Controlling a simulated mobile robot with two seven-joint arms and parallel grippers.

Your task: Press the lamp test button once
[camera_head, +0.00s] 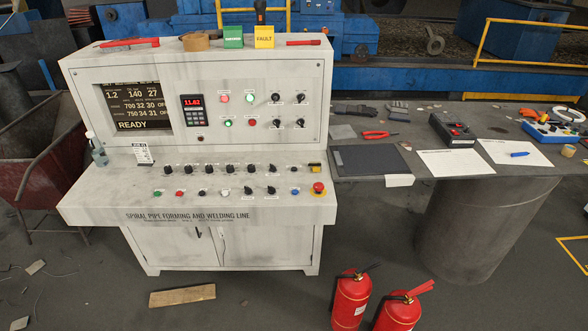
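A white control console (90,205) stands at the left and centre. Its sloped desk carries a green button (157,195), a red button (179,193), a white button (225,191) and a blue button (295,190), with black knobs between and above them. A red mushroom button (319,187) on a yellow base sits at the desk's right end. The small labels are too blurred to read, so I cannot tell which one is the lamp test button. Neither of my grippers is in view.
The upright panel holds a dark display (137,106) reading READY, a red-digit keypad unit (193,112) and green and red lamps. A bottle (97,150) stands at the desk's left. A cluttered table (400,133) adjoins right. Two fire extinguishers (351,298) and a plank (182,296) are on the floor.

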